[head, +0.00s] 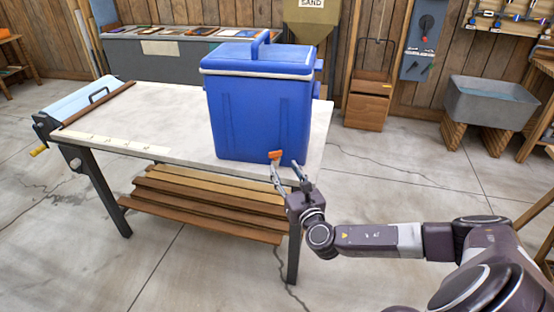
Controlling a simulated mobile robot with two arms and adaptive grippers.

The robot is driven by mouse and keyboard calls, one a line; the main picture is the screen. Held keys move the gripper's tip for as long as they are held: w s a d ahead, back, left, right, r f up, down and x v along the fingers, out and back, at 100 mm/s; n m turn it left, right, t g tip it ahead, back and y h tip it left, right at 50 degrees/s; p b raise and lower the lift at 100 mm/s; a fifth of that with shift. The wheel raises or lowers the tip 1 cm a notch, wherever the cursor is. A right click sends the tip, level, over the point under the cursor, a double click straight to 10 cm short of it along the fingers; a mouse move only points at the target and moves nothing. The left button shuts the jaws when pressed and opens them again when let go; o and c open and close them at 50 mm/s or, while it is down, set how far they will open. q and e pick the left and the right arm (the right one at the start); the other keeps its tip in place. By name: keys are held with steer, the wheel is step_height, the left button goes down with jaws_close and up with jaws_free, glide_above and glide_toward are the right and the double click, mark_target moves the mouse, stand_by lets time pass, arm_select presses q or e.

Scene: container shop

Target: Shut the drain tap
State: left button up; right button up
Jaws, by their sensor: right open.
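A blue cooler (258,112) with a white lid band and a blue handle on top stands on the right part of the pale-topped table. An orange drain tap (275,156) sticks out low on its front face. My right gripper (288,172) is open just below and beside the tap, its fingers pointing up toward it. One finger overlaps the tap's lower part in the head view, and I cannot tell whether they touch. My left gripper is not in view.
The table (150,115) carries a blue roller (80,103) at its left end. Wooden boards (205,205) lie on its lower shelf. A grey sink (490,102) and a wooden box (367,105) stand behind on the right. The floor between is clear.

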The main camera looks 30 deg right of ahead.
mark_target(275, 155)
steer(key=x, duration=0.7)
steer(key=shift+w, duration=0.35)
steer(key=shift+c, duration=0.5)
steer(key=c, duration=0.8)
steer(key=shift+a+m+g+h+p, duration=0.2)
steer(key=shift+m+g+h+p, duration=0.3)
steer(key=shift+m+h+p, duration=0.5)
steer(key=m+g+h+p, duration=0.1)
steer(key=h, duration=0.2)
steer(key=shift+w+a+m, duration=0.1)
steer(key=shift+w+m, duration=0.05)
steer(key=shift+m, duration=0.15)
steer(key=shift+f+m+g+h, duration=0.1)
steer(key=shift+m+g+h, duration=1)
steer(key=shift+g+h, duration=0.25)
steer(key=o, duration=0.9)
